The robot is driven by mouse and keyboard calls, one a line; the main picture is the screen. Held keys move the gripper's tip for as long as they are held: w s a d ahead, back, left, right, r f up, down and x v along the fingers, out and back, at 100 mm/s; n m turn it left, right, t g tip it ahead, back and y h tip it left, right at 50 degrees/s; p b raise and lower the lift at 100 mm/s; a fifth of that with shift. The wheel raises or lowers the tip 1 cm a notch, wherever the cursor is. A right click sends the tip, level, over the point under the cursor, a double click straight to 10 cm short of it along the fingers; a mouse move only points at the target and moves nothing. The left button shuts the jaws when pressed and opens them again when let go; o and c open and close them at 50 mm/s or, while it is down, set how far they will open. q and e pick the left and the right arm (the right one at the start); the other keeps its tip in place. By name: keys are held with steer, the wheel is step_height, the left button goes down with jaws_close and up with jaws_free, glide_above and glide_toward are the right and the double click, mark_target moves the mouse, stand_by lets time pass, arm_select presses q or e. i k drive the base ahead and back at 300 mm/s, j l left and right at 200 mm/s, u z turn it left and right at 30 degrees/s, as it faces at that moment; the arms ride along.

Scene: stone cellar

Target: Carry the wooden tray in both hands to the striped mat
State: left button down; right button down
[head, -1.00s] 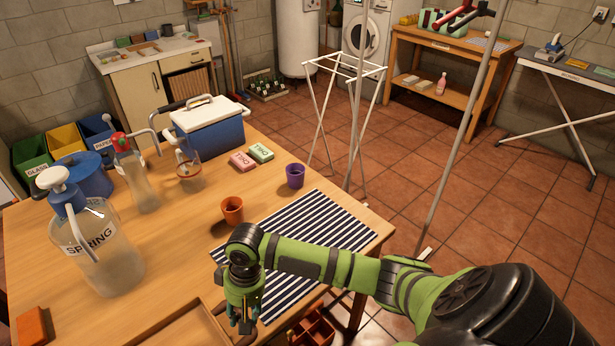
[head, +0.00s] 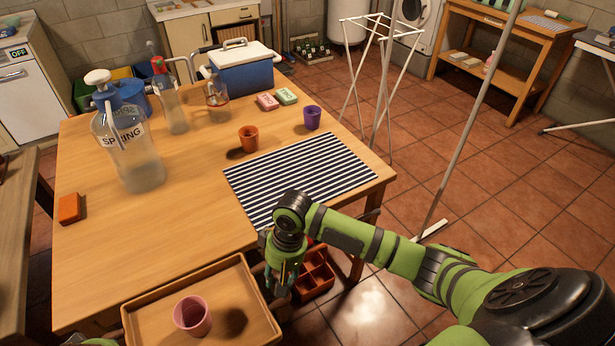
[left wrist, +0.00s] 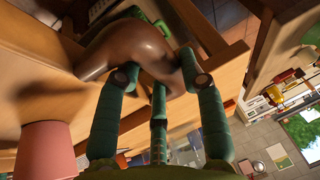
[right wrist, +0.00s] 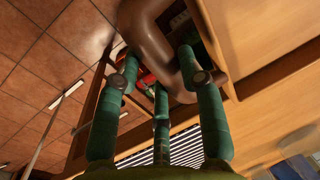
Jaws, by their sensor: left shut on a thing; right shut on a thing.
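The wooden tray (head: 262,302) is at the bottom of the head view, with a pink cup (head: 192,315) standing in it. It overlaps the near part of the table; I cannot tell whether it touches. My right gripper (head: 282,280) is at its right side, shut on a brown handle (right wrist: 150,40), as the right wrist view shows. The striped mat (head: 300,175) lies flat and bare beyond the tray, at the table's right side.
On the table (head: 180,220) an orange cup (head: 249,138) and a purple cup (head: 312,117) stand just beyond the mat. A large clear bottle (head: 130,155) and an orange block (head: 69,209) are at left. A red crate (head: 318,275) sits below the table's right edge.

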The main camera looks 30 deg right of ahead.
mark_target(300, 173)
steer(key=k+l+z, duration=0.15)
steer(key=l, duration=0.45)
steer(key=l+z, duration=0.15)
steer(key=l, duration=0.45)
steer(key=i+l+z, duration=0.1)
steer(key=l, duration=0.2)
steer(key=i+l+z, duration=0.1)
steer(key=i+j, duration=0.15)
steer(key=i, duration=0.2)
steer(key=i+j, duration=0.15)
steer(key=i, duration=0.25)
steer(key=i+j, duration=0.2)
steer(key=i, duration=0.15)
